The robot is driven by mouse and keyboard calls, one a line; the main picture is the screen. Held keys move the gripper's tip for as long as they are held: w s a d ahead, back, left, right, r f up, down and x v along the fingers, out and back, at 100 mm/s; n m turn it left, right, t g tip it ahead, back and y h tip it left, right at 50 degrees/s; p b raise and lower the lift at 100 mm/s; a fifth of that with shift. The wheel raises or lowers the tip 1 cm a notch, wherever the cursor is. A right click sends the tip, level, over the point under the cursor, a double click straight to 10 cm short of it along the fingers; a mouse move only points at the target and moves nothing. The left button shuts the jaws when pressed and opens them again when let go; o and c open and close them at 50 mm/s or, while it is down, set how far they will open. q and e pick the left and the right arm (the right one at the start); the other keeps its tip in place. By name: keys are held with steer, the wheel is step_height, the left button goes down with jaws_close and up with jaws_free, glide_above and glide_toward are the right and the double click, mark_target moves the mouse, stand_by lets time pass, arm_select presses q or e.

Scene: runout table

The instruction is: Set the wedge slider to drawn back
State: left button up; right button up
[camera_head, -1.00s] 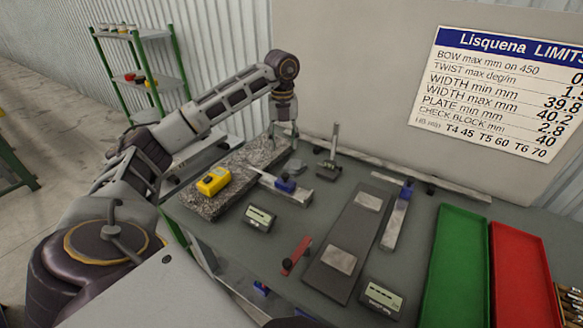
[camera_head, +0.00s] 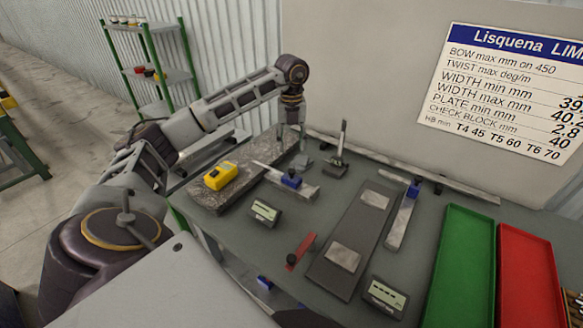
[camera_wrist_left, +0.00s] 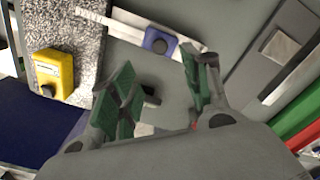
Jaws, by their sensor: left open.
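A pale tapered strip with marks along its edge, which looks like the wedge (camera_head: 268,170), lies on the grey table. A blue slider (camera_head: 291,180) sits on it. In the left wrist view the blue slider (camera_wrist_left: 157,41) has a dark round knob, and the wedge (camera_wrist_left: 112,21) runs across the top. My left gripper (camera_head: 292,141) is above the table, behind the slider in the head view. Its green fingers (camera_wrist_left: 160,62) are apart and empty in the wrist view, with the slider beyond the gap between their tips. No contact shows. My right gripper is out of view.
A yellow device (camera_head: 221,176) rests on a speckled stone slab (camera_head: 210,196). A small upright stand (camera_head: 336,166) is close to my left gripper. Another blue-topped bar (camera_head: 403,217), a display unit (camera_head: 265,211), a red-handled tool (camera_head: 300,251) and a green tray (camera_head: 463,265) are nearby.

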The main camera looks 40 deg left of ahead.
mark_target(292, 170)
arm_select(q)
steer(key=shift+f+p, duration=0.65)
steer(key=shift+f, duration=4.95)
steer(key=shift+c, duration=0.4)
jaws_close()
